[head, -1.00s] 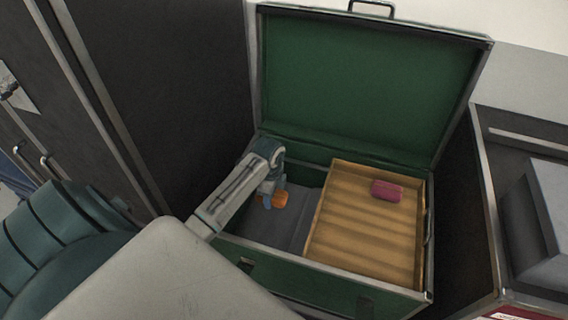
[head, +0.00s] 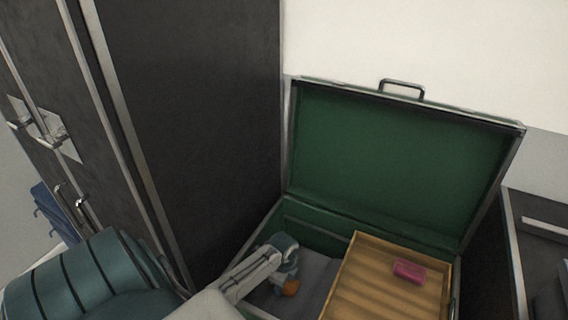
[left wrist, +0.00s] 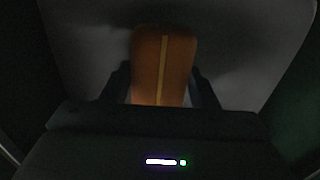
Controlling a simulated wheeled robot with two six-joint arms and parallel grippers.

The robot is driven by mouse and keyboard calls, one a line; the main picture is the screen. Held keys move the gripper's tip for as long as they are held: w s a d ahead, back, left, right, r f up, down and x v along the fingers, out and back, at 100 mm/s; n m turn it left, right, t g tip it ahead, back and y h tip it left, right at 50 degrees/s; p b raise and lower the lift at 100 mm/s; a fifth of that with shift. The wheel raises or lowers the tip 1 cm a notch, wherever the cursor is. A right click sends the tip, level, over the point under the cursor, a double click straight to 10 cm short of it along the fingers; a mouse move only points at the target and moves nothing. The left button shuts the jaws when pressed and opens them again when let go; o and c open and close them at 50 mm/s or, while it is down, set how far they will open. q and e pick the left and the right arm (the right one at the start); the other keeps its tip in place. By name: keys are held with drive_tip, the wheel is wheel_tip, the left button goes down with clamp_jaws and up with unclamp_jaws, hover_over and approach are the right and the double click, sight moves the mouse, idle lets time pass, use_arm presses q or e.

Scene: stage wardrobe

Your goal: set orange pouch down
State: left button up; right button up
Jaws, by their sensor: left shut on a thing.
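The orange pouch (head: 291,287) is in the left part of an open green trunk (head: 400,165), low over the grey floor of the trunk (head: 318,272). My left gripper (head: 284,275) is shut on it. In the left wrist view the pouch (left wrist: 163,65), with a yellow stripe, sits between the two dark fingers (left wrist: 162,90), against a grey surface. I cannot tell whether the pouch touches the trunk floor. My right gripper is not in view.
A slatted wooden tray (head: 372,285) fills the trunk's right part and holds a pink pouch (head: 409,271). A tall dark cabinet (head: 200,120) stands close on the left. Another dark case (head: 545,250) stands at the right. Bare grey floor lies beside the gripper.

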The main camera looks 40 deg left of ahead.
use_arm(q)
drive_tip(key=shift+f, duration=0.95)
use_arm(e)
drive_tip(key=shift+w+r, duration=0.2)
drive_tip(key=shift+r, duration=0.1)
use_arm(q)
drive_tip(key=shift+f, duration=0.1)
drive_tip(key=o, duration=1)
drive_tip(key=shift+o, duration=0.2)
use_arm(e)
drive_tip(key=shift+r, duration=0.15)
use_arm(q)
wheel_tip(320, 180, up, 12)
drive_tip(key=p, duration=0.1)
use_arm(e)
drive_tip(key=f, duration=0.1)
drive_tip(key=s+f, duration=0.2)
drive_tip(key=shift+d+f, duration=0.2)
